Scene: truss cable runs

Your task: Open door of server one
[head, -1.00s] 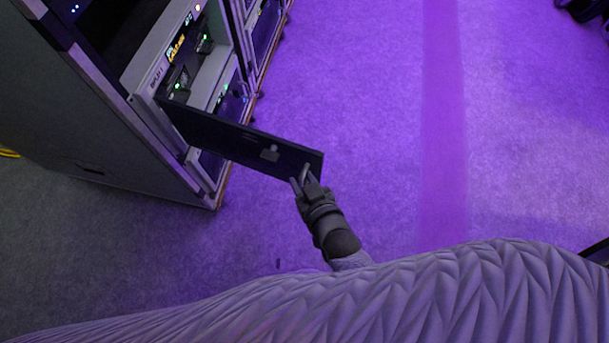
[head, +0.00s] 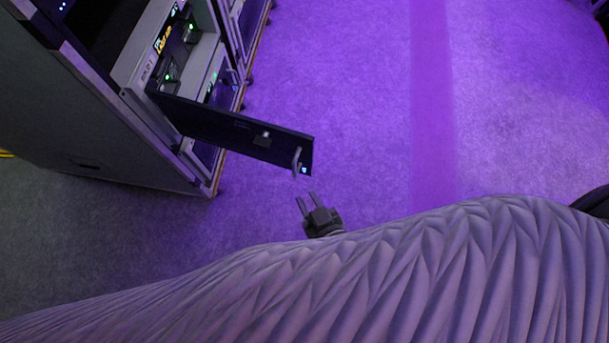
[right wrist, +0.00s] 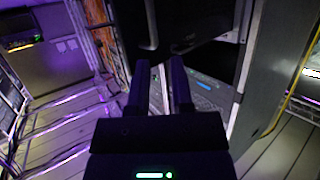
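The dark door (head: 230,132) of the server rack (head: 70,110) stands swung wide open, sticking out to the right in the head view. A small handle (head: 297,158) sits near its free end. My right gripper (head: 307,200) is open and empty, a short way below the handle and apart from it. In the right wrist view the two fingers (right wrist: 157,85) are spread with nothing between them. Dark panels and part of a rack show beyond them; I cannot tell which panel is the door. My left gripper is not in view.
More rack units (head: 245,30) stand in a row behind the open one. The purple-lit floor (head: 350,90) to the right of the door is clear. A yellow cable (right wrist: 285,110) runs along the right side in the right wrist view.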

